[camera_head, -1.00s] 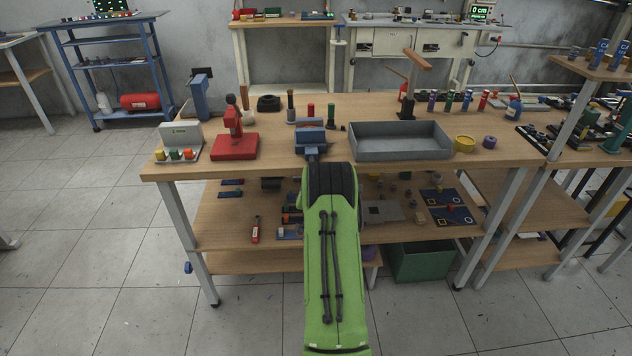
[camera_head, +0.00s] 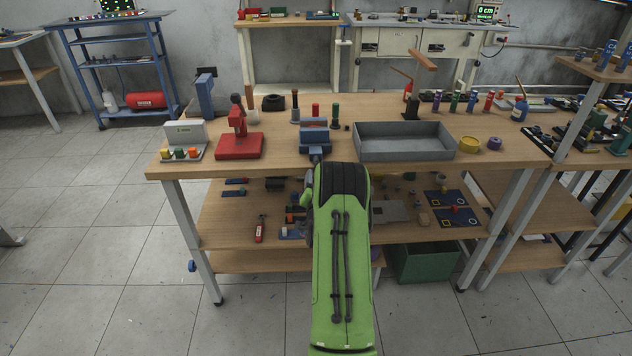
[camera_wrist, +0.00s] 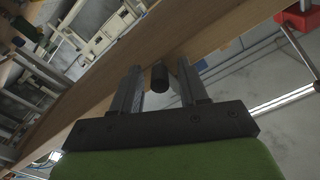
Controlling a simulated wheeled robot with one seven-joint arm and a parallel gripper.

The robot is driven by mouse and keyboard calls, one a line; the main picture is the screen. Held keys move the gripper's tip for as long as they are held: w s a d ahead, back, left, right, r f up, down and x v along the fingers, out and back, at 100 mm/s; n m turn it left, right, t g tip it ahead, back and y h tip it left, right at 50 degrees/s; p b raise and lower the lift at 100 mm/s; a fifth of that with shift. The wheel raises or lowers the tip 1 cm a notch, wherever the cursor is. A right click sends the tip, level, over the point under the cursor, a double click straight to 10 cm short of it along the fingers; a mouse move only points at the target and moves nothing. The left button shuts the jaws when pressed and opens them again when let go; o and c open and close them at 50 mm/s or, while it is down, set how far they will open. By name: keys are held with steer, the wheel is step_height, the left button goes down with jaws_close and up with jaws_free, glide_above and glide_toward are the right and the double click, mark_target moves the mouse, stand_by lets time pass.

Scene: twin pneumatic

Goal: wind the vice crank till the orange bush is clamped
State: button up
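A short dark cylinder, which looks like the crank's handle (camera_wrist: 159,78), shows in the wrist view. My gripper (camera_wrist: 160,68) is open, with one finger on each side of this handle and a gap visible on both sides. I cannot tell how deep the handle sits between the fingers. In the head view my green arm hides the gripper and the crank below the vice.
On the bench (camera_head: 285,163), a red press (camera_head: 239,145) stands left of the vice and a grey tray (camera_head: 404,153) right of it. A white stand (camera_head: 184,134) with coloured pieces is at far left. A lower shelf (camera_head: 225,225) holds several small items.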

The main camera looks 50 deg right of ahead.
steer(key=shift+a+f, duration=0.1)
steer(key=shift+a, duration=0.1)
steer(key=shift+s+a, duration=0.15)
steer(key=shift+a, duration=0.15)
steer(key=p+v, duration=0.1)
steer(key=v, duration=1.4)
steer(key=shift+d, duration=0.1)
